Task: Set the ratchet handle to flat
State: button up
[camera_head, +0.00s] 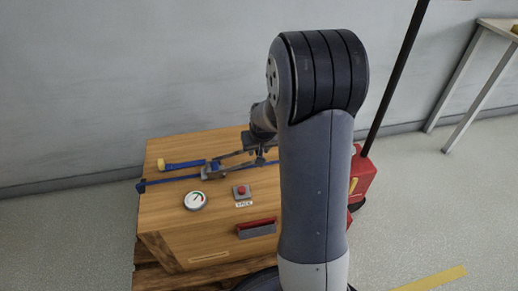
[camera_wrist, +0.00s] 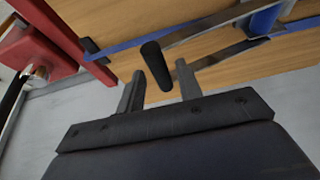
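The ratchet (camera_head: 213,170) sits on a blue strap across the top of a wooden crate (camera_head: 170,221). Its grey handle (camera_head: 235,154) reaches from the ratchet toward my gripper on the right; its exact tilt is hard to tell. In the wrist view, two grey handle bars (camera_wrist: 210,29) run to a black grip (camera_wrist: 157,66). My gripper (camera_wrist: 159,72) is open, with one finger on each side of the grip's near end. I see gaps beside the grip and cannot tell whether a finger touches it. In the head view my arm partly hides the gripper.
On the crate top are a round gauge (camera_head: 194,201) and a red button (camera_head: 241,190). A red-and-grey latch or handle (camera_head: 257,228) is on the front edge. A red object (camera_head: 363,178) with a dark pole stands to the right. A wall is close behind.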

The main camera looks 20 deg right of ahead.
grip_shut()
dwell(0.3)
jog(key=f+b, duration=0.1)
jog(key=d+f+b, duration=0.1)
jog(key=f, duration=0.1)
jog(key=shift+s+f, duration=0.15)
jog(key=shift+o, duration=0.9)
grip_release()
jog(key=shift+d, duration=0.15)
